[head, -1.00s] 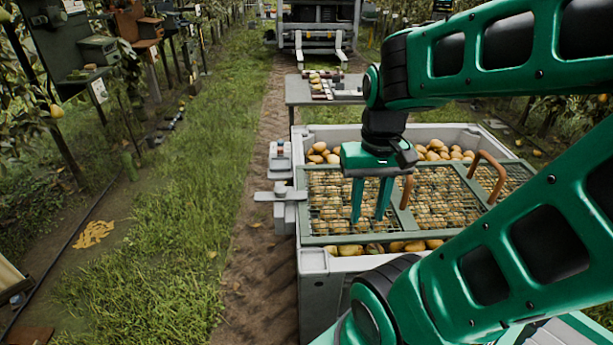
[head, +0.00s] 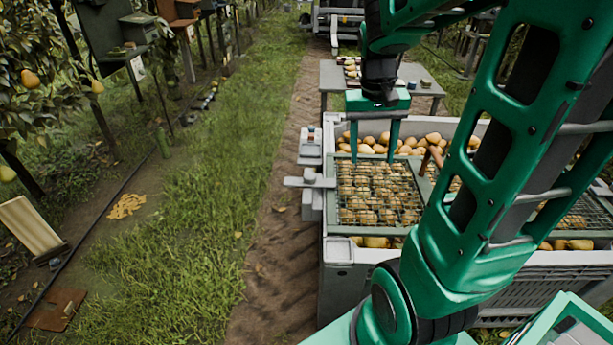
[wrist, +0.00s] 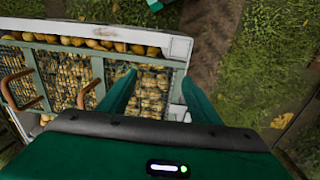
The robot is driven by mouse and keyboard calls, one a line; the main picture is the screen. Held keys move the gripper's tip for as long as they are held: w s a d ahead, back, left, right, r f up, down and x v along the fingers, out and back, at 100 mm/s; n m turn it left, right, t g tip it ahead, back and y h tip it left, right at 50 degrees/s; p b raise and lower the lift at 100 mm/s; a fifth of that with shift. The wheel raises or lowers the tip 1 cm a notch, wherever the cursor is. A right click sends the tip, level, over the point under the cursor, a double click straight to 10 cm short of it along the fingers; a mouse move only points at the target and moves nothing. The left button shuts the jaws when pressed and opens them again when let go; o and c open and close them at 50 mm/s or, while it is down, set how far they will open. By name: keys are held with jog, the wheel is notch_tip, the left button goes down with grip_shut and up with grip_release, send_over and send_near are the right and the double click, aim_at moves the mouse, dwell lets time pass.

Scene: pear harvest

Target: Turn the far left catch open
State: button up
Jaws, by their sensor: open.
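A pale grey catch with a flat lever (head: 308,181) sits on the left side of the bin (head: 340,254). The lever sticks out to the left. A second small grey fitting (head: 310,146) with a reddish part on top sits farther back on the same side; I cannot tell whether it is also a catch. My gripper (head: 373,158) is open and empty, pointing down above the far left part of the green-framed mesh lid (head: 345,216). It is right of both fittings and apart from them. In the wrist view, my gripper (wrist: 155,85) shows over the mesh; neither fitting is clearly visible.
Pears (head: 433,137) fill the bin under and around the lid. Brown lid handles (wrist: 88,94) stand up to one side. A grey table (head: 420,84) with items is behind the bin.

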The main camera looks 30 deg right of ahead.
jog(key=w+d+f, duration=0.1)
jog(key=w+f, duration=0.2)
jog(key=w, duration=0.6)
jog(key=w+d+f, duration=0.2)
jog(key=w+f, duration=0.2)
jog(key=w, duration=0.5)
jog(key=m+y, duration=0.1)
jog(key=m, duration=0.1)
send_over(310, 175)
notch_tip(310, 175, down, 13)
notch_tip(310, 175, down, 11)
jog(key=shift+w+r, duration=0.1)
jog(key=shift+w, duration=0.05)
jog(key=c, duration=1.2)
jog(key=shift+a, duration=0.15)
grip_shut()
jog(key=shift+d, duration=0.2)
